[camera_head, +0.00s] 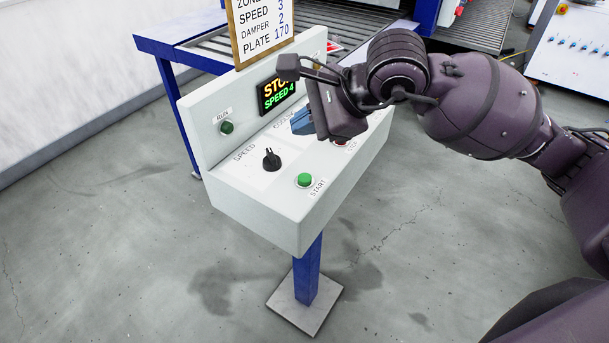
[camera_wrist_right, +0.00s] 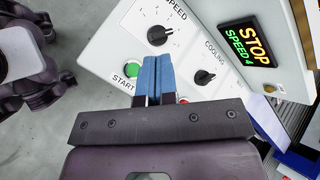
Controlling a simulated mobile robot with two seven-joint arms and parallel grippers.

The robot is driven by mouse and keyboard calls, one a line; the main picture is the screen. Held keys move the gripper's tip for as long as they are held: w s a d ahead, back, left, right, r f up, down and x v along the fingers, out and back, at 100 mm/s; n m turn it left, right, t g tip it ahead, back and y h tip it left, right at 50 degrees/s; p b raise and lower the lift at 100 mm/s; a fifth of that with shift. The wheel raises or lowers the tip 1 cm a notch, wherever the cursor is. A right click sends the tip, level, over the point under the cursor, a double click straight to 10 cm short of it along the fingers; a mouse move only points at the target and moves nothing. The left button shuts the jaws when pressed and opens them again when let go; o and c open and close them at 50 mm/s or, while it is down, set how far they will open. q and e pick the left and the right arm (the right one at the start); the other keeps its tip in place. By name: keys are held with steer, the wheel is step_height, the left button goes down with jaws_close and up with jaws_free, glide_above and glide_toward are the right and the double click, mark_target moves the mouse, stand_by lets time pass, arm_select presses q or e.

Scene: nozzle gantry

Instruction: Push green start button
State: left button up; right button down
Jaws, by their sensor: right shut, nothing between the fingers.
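The green start button (camera_head: 304,180) sits on the sloped top of a white control box (camera_head: 245,195), near its front edge, beside the label START. It also shows in the right wrist view (camera_wrist_right: 131,70), left of my fingertips. My right gripper (camera_head: 302,122) is shut and empty, with blue fingers together. It hangs over the panel, farther back than the green button and apart from it. In the right wrist view the fingertips (camera_wrist_right: 157,62) appear between the start button and the black cooling knob (camera_wrist_right: 204,77). My left gripper is not identifiable in either view.
A black speed knob (camera_head: 271,160) stands left of the start button. A red stop button (camera_head: 342,143) is mostly hidden under my right gripper. The display (camera_head: 276,93) reads STOP, SPEED 4. A green run lamp (camera_head: 227,128) and a settings sign (camera_head: 262,28) are behind.

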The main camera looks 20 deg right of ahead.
steer(key=b, duration=0.3)
glide_above(305, 179)
step_height(305, 179, down, 6)
steer(key=shift+f, duration=0.2)
steer(key=shift+f+b, duration=0.4)
steer(key=shift+f, duration=0.5)
stand_by(1.2)
steer(key=shift+f, duration=0.45)
